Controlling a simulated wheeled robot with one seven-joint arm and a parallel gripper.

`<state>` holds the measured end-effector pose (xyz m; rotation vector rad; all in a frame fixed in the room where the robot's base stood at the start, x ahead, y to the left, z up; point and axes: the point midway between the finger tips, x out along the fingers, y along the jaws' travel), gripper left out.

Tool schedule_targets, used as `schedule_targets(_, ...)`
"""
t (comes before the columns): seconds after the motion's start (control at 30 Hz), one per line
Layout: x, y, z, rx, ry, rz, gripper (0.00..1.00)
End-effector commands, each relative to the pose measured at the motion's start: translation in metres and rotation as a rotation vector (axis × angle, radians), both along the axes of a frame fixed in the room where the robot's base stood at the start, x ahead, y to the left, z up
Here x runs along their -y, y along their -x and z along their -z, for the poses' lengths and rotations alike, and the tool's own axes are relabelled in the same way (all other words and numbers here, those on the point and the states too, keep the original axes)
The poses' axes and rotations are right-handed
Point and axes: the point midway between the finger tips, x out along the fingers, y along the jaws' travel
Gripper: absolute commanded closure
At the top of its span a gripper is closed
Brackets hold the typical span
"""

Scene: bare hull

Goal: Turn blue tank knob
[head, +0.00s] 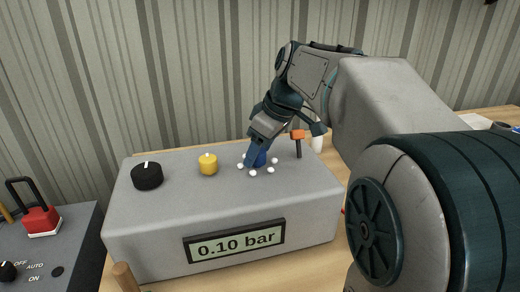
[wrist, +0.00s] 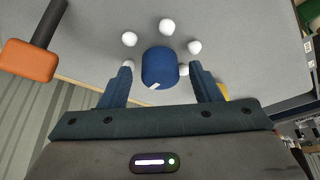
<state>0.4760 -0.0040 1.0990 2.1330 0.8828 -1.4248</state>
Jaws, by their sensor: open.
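The blue knob (wrist: 159,67) stands on top of the grey tank box (head: 225,224), with a short white mark on its edge. Several white dots (wrist: 166,27) ring it. In the head view the blue knob (head: 260,158) is partly hidden behind my gripper. My gripper (wrist: 160,80) is open, with one finger on each side of the blue knob. A gap shows between each finger and the knob in the wrist view. In the head view my gripper (head: 252,160) points down at the knob from above. The display (head: 234,242) on the box front reads 0.10 bar.
A yellow knob (head: 208,164) and a black knob (head: 147,176) stand left of the blue one. An orange-topped lever (head: 298,136) stands close behind my gripper to the right. A grey panel (head: 60,255) with a red padlock-like part (head: 40,219) is at the far left.

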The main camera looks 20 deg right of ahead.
Motion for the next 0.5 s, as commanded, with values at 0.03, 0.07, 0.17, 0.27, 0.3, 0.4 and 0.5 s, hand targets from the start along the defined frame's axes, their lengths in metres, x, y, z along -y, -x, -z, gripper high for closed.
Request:
schedule_targets(0.03,-0.0003,-0.0001,0.0004,0.0,0.0,0.0,0.43)
schedule_targets(0.07,-0.0003,-0.0002,0.0005,0.0,0.0,0.0,0.43)
schedule_targets(0.17,-0.0003,0.0,0.0003,0.0,0.0,0.0,0.43)
schedule_targets(0.27,-0.0003,0.0,0.0002,0.0,0.0,0.0,0.56)
schedule_targets(0.3,-0.0001,0.0,0.0002,0.0,0.0,0.0,0.68)
schedule_targets(0.4,-0.0001,0.0,0.0001,0.0,0.0,0.0,0.87)
schedule_targets(0.5,-0.0001,0.0001,0.0,0.0,0.0,0.001,0.87)
